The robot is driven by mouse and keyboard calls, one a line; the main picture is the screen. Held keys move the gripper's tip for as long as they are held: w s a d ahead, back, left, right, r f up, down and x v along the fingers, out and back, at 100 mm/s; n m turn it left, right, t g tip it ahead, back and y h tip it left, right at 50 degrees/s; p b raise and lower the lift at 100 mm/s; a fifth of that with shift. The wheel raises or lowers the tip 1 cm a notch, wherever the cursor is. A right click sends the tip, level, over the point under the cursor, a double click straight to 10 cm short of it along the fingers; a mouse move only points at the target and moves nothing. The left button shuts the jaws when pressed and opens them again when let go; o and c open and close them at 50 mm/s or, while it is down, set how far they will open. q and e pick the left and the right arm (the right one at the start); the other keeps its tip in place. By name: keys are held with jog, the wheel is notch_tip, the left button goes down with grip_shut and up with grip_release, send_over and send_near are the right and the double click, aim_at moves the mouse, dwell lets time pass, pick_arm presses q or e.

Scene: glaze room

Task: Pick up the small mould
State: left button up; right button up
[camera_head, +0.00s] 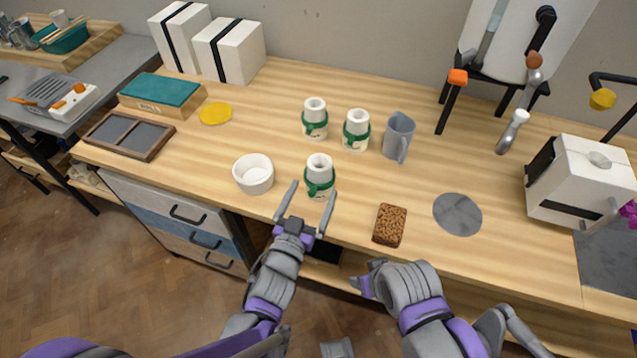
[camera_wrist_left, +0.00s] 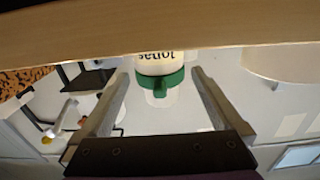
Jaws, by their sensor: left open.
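Three small white moulds with green bands stand upright on the wooden bench; they look alike. The nearest small mould (camera_head: 320,174) stands just beyond my left gripper (camera_head: 306,205). That gripper is open and empty, its two fingers pointing at the mould from the bench's front edge. In the left wrist view, the mould (camera_wrist_left: 158,62) shows upside down between the open fingers (camera_wrist_left: 158,95), with a gap on each side. The other two moulds (camera_head: 315,120) (camera_head: 356,130) stand behind it. My right gripper (camera_head: 366,280) is low in front of the bench; its jaws are unclear.
A white bowl (camera_head: 253,174) stands left of the nearest mould, and a grey jug (camera_head: 398,137) stands behind right. A brown speckled block (camera_head: 389,225) and a grey disc (camera_head: 457,214) lie to the right. Large white strapped blocks (camera_head: 231,50) stand at the back left.

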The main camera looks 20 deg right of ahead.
pick_arm(q)
jog(key=shift+p+x, duration=0.35)
jog(key=shift+x, duration=2.35)
jog(key=shift+r, duration=0.2)
jog(key=c, duration=1.3)
notch_tip(320, 180, up, 10)
jog(key=p, duration=0.2)
jog(key=shift+p, duration=0.35)
jog(key=shift+w+a+r, duration=0.1)
jog(key=shift+a, duration=0.05)
jog(key=w+a+r+n+t+y+p, duration=0.1)
jog(key=w+a, duration=0.4)
jog(key=a, duration=0.5)
jog(key=w+a+r+n+t+y+p, duration=0.1)
jog(key=w+a+n+y+p, duration=0.2)
jog(key=a, duration=0.7)
jog(key=w+a+r+n+t+y+p, duration=0.1)
jog(key=w+a+y+p, duration=0.4)
jog(key=a, duration=0.5)
jog(key=w+n+y, duration=0.1)
jog(key=w, duration=0.1)
jog(key=shift+w+a+n+p, duration=0.3)
jog(key=shift+w+a+n, duration=0.05)
jog(key=shift+w+n, duration=0.05)
pick_arm(e)
notch_tip(320, 180, up, 14)
jog(key=w, duration=0.2)
jog(key=shift+r+t, duration=0.25)
jog(key=shift+t, duration=0.05)
